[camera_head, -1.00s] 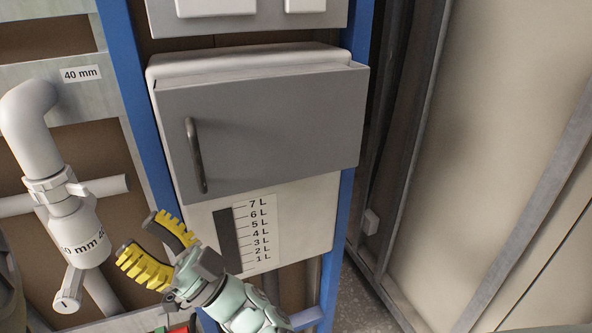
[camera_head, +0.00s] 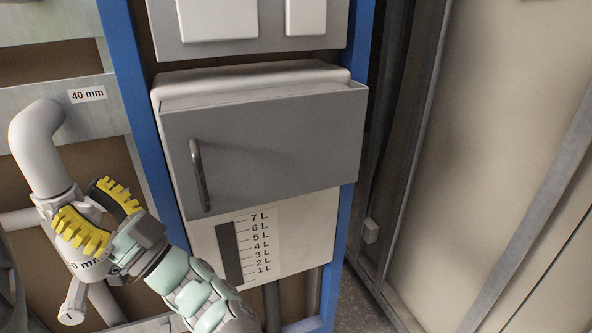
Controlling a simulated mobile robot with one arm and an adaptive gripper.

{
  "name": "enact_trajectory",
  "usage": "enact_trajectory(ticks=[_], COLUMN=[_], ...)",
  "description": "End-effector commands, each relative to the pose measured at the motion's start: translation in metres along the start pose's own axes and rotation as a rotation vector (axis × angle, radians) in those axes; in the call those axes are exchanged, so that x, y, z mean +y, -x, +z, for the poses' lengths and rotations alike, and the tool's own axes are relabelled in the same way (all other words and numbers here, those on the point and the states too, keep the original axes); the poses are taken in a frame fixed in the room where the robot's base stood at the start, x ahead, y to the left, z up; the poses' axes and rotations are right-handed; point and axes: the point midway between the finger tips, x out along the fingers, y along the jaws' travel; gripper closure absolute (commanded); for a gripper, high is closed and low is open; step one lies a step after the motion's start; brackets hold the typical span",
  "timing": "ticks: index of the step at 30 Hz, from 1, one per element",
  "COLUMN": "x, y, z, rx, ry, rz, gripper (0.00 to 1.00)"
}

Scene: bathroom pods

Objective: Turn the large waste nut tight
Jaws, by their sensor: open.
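The large waste nut (camera_head: 48,203) appears to be the pale ribbed collar where the grey-white bent waste pipe (camera_head: 38,150) meets the wider white body below. Its right side is hidden behind my gripper. My gripper (camera_head: 83,198) is open, its two yellow ribbed fingers spread and pointing up and left. It overlaps the collar and the upper part of the body in the picture. Nothing shows clearly between the fingers. I cannot tell whether a finger touches the nut.
A small lever valve (camera_head: 73,300) hangs below the body. A label reading 40 mm (camera_head: 87,95) is on the metal rail behind. A blue upright (camera_head: 140,130) stands to the right, beside a grey-fronted cistern box (camera_head: 270,150) with a handle and a litre scale (camera_head: 249,247).

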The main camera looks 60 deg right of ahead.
Motion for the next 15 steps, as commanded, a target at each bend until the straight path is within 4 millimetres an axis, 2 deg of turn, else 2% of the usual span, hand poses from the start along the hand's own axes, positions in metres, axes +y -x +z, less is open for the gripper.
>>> enact_trajectory(ticks=[2,3,15], x=[0.0008,0.0008,0.0007], y=[0.0008,0.0009,0.0007], z=[-0.0006,-0.0006,-0.0004], rx=[0.000,0.000,0.000], ry=[0.003,0.003,0.002], rz=[0.003,0.003,0.002], gripper=[0.63,0.59,1.00])
